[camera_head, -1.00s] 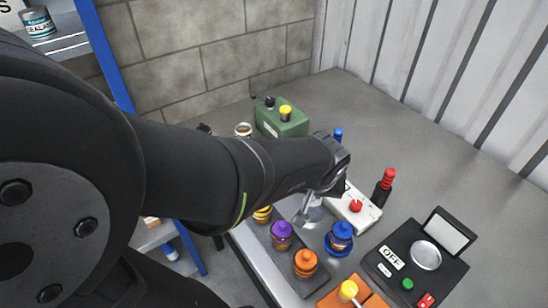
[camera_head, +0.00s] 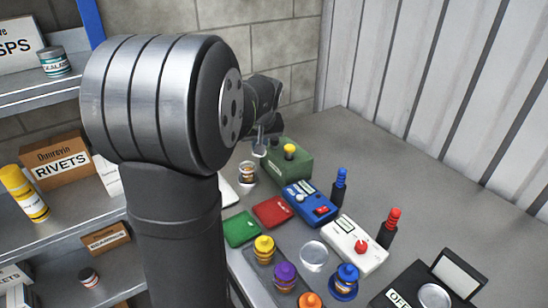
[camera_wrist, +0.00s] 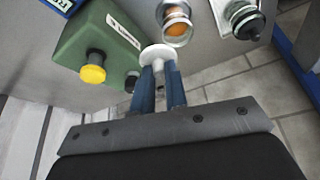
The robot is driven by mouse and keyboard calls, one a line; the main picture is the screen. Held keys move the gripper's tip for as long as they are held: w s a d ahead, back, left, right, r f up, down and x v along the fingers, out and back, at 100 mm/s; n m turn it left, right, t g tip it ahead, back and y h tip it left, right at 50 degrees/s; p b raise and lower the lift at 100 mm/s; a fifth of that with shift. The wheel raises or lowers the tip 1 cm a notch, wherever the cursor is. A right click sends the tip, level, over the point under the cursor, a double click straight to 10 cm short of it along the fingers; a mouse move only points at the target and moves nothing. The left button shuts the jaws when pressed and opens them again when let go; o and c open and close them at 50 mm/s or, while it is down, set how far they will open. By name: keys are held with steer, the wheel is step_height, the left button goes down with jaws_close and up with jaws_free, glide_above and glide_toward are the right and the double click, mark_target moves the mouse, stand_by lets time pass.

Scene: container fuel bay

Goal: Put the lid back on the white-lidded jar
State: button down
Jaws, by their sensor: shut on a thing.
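My gripper (camera_wrist: 160,80) is shut on a small white round lid (camera_wrist: 157,54), held at its fingertips. In the head view my gripper (camera_head: 265,130) is beside the green box, partly hidden by my arm, with the lid (camera_head: 259,150) below it. An open glass jar (camera_wrist: 176,28) with orange contents stands just beyond the lid in the wrist view. The jar (camera_head: 247,173) also shows in the head view, on the bench left of the green box. The lid is apart from the jar.
The green box (camera_head: 288,163) with yellow and black knobs stands close to the jar. A dark-topped item (camera_wrist: 243,18) is right of the jar in the wrist view. Blue and white devices, a clear dish (camera_head: 314,256) and colourful-lidded jars are nearer.

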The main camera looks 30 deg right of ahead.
steer(key=w+a+f, duration=0.1)
steer(key=w+f, duration=0.3)
steer(key=f, duration=0.2)
steer(key=shift+w+a+f+n, duration=0.25)
steer(key=shift+w+a+n, duration=0.1)
steer(key=shift+w+n, duration=0.05)
steer(key=shift+f, duration=0.15)
stand_by(2.1)
steer(key=c, duration=0.9)
jaws_free()
steer(key=shift+r, duration=3.5)
